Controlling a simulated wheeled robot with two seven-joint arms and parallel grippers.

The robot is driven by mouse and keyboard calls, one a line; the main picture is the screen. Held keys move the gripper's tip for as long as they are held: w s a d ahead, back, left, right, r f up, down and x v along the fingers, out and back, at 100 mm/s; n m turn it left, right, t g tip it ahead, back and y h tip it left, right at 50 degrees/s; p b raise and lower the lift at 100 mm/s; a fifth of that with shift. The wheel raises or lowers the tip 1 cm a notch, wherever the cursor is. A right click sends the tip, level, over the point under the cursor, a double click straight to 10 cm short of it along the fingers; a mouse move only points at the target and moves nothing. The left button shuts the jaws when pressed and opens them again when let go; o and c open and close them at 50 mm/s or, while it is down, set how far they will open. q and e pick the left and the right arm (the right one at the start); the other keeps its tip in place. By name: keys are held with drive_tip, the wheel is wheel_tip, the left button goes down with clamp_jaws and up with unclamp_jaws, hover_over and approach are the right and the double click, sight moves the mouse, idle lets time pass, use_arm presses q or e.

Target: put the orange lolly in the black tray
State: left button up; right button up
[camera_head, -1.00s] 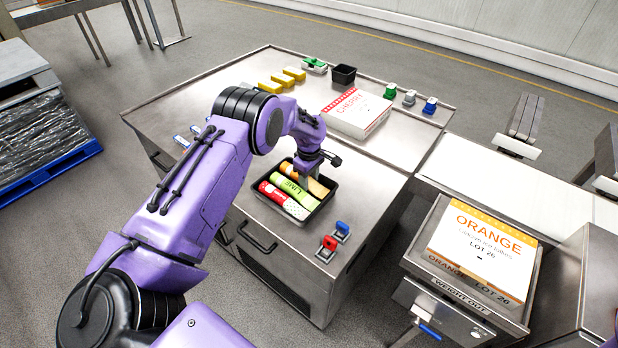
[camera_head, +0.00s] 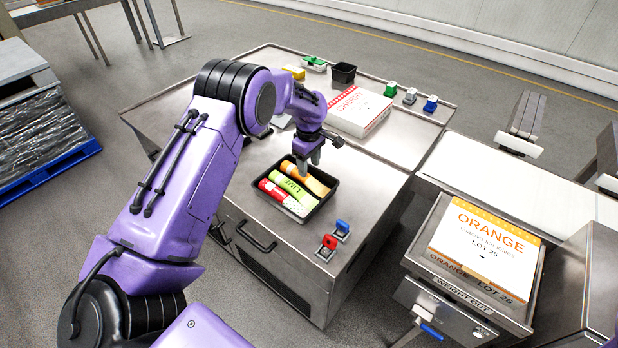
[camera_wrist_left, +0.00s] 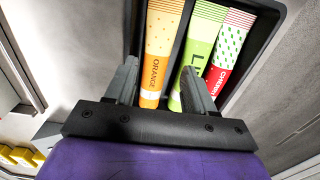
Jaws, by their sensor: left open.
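The orange lolly (camera_head: 312,183) lies in the black tray (camera_head: 318,211) on the steel counter. Beside it in the tray lie a green lime lolly (camera_head: 291,188) and a red cherry lolly (camera_head: 277,195). My left gripper (camera_head: 308,170) is open just above the tray's far side, over the orange lolly's end. In the left wrist view the open fingers (camera_wrist_left: 158,90) stand either side of the orange lolly (camera_wrist_left: 161,45), apart from it as far as I can tell. The right finger partly covers the lime lolly (camera_wrist_left: 200,48). My right gripper is not in view.
A cherry carton (camera_head: 357,109) and a small black bin (camera_head: 344,73) stand at the back of the counter. Red (camera_head: 329,243) and blue (camera_head: 342,228) clips sit near the front edge. An orange carton (camera_head: 484,243) rests on the scale at right.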

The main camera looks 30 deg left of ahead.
sight(309, 179)
use_arm(q)
wheel_tip(309, 179, up, 6)
drive_tip(key=shift+f+b, duration=0.2)
drive_tip(key=shift+b, duration=0.1)
idle(0.4)
